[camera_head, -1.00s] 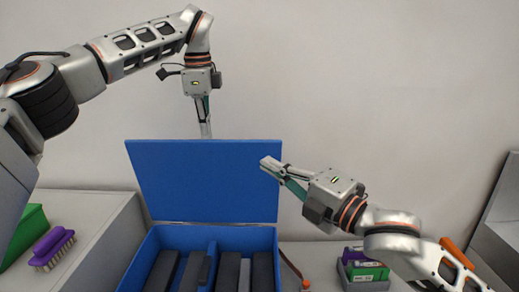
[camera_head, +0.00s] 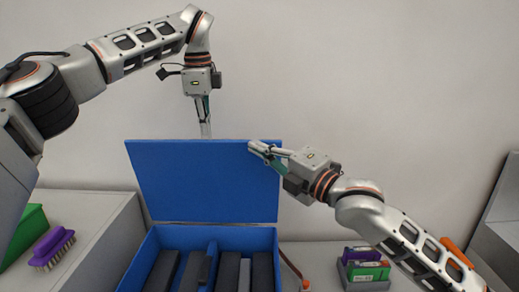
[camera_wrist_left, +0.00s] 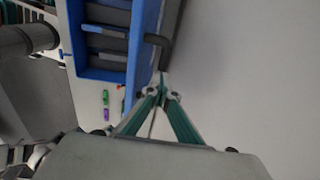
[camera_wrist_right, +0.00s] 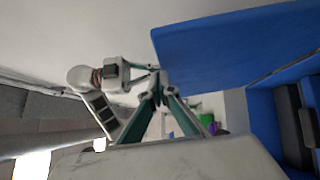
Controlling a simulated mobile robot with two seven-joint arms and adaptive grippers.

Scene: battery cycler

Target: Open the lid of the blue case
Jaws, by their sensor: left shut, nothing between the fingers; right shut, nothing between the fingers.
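The blue case (camera_head: 216,238) stands in the middle of the head view, with its lid (camera_head: 200,185) raised about upright at the back. Several dark blocks (camera_head: 229,272) lie in its compartments. My left gripper (camera_head: 206,132) is shut and empty, pointing down just behind the lid's top edge. My right gripper (camera_head: 252,147) is shut and empty, with its tips at the lid's upper right part; I cannot tell whether they touch it. The lid also shows beside the right fingers in the right wrist view (camera_wrist_right: 215,55). The case shows in the left wrist view (camera_wrist_left: 137,45).
A purple brush (camera_head: 52,247) and a green box (camera_head: 27,232) are on the grey surface at left. A small holder with purple and green packs (camera_head: 368,270) stands right of the case. A wall is behind.

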